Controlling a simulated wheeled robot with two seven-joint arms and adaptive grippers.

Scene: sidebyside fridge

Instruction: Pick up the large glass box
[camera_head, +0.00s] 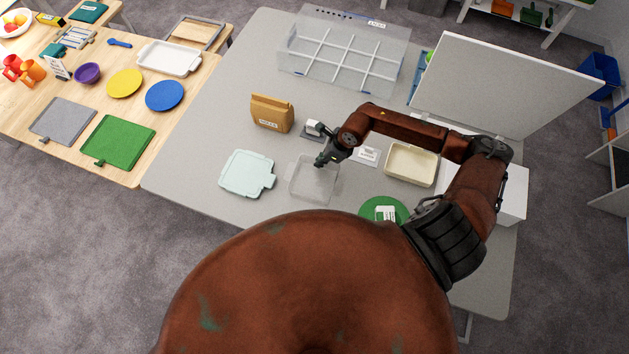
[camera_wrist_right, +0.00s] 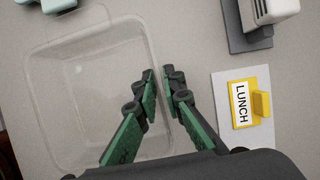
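The large glass box (camera_head: 313,182) is a clear, open, roughly square container on the grey table in the head view. It fills the left half of the right wrist view (camera_wrist_right: 75,100). My right gripper (camera_head: 321,162) is at the box's upper right edge. In the wrist view, its two green and black fingers (camera_wrist_right: 160,74) lie on either side of the box's right wall, with a narrow gap between the tips. I cannot tell whether they press on the wall. My left gripper is not in view.
A pale mint lid (camera_head: 246,173) lies left of the box. A brown paper bag (camera_head: 271,113) stands behind, and a yellow LUNCH sign (camera_wrist_right: 247,103) lies to the right. A cream tray (camera_head: 410,165) and green disc (camera_head: 383,210) are further right. A large clear divided bin (camera_head: 345,55) stands at the back.

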